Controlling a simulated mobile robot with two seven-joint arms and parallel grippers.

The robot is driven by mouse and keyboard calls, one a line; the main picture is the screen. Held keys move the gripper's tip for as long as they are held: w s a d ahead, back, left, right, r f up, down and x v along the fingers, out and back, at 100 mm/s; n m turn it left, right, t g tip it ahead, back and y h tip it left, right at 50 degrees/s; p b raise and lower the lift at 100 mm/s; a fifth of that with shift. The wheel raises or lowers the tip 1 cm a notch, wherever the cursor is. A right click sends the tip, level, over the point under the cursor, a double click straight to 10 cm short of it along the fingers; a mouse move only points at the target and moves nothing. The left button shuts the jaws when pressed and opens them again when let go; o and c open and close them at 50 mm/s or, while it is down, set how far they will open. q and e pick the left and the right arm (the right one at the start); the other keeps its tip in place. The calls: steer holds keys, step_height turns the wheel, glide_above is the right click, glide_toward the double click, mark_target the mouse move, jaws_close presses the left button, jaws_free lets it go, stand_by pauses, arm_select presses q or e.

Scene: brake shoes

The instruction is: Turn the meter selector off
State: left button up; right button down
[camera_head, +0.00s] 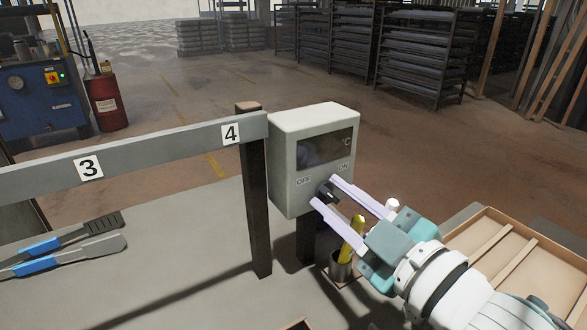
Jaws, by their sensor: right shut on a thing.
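The meter (310,155) is a light grey box with a dark display, mounted at the right end of the rail. Its face carries the marks OFF and ON, with a small black selector knob (325,190) below and between them. My right gripper (324,191) reaches in from the lower right. Its two pale fingers are shut on the selector, one on its upper right side and one on its lower left. The fingers partly hide the knob, so its exact angle is hard to tell. My left gripper is not in view.
A grey rail (150,150) with number plates 3 and 4 runs left from the meter on a dark post (256,210). Blue-handled tools (65,245) lie on the grey table. A cup with a yellow-handled thing (350,240) stands below my right gripper, and a wooden tray (480,232) is at right.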

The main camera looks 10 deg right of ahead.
steer(key=shift+r, duration=0.1)
stand_by(0.3)
steer(key=c, duration=0.9)
jaws_free()
steer(key=shift+c, duration=0.2)
steer(key=v, duration=1)
steer(key=shift+p, duration=0.35)
